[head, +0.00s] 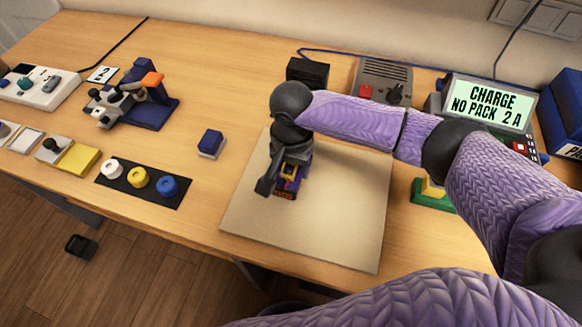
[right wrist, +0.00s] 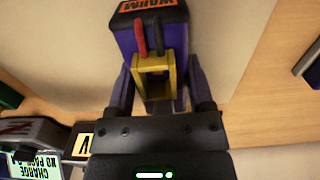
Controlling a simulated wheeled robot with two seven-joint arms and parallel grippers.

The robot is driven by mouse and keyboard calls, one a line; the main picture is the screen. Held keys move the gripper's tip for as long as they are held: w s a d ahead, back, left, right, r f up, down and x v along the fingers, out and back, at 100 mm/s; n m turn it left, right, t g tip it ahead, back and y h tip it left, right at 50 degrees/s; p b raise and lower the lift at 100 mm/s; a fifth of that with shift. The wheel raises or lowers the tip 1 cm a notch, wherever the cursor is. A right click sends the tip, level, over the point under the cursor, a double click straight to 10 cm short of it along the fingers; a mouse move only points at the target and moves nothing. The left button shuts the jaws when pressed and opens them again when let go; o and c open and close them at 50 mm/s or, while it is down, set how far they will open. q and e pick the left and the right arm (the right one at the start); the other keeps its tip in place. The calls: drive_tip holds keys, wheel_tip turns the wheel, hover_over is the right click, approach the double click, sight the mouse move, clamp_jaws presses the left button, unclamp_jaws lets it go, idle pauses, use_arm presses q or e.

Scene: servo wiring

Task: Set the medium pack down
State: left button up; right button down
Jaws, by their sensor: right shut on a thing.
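A purple pack (head: 288,180) with a yellow connector is held by my right gripper (head: 283,172) over the beige mat (head: 340,225). I take it for the medium pack. In the right wrist view the pack (right wrist: 181,40) sits between the two fingers of the right gripper (right wrist: 155,88). It has an orange label reading WARM, a red lead and a dark lead. Whether its underside touches the mat is hidden. My left gripper is not in view.
A blue block (head: 210,142) stands left of the mat. A green and yellow block (head: 432,193) stands right of it. A display (head: 487,100) reads CHARGE NO PACK 2 A. A black strip (head: 143,183) holds white, yellow and blue rings. The mat's front is clear.

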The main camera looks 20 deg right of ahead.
unclamp_jaws()
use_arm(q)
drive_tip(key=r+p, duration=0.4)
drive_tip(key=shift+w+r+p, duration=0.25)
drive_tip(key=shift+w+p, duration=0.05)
use_arm(e)
wheel_tip(320, 180, up, 12)
drive_tip(key=shift+r, duration=0.1)
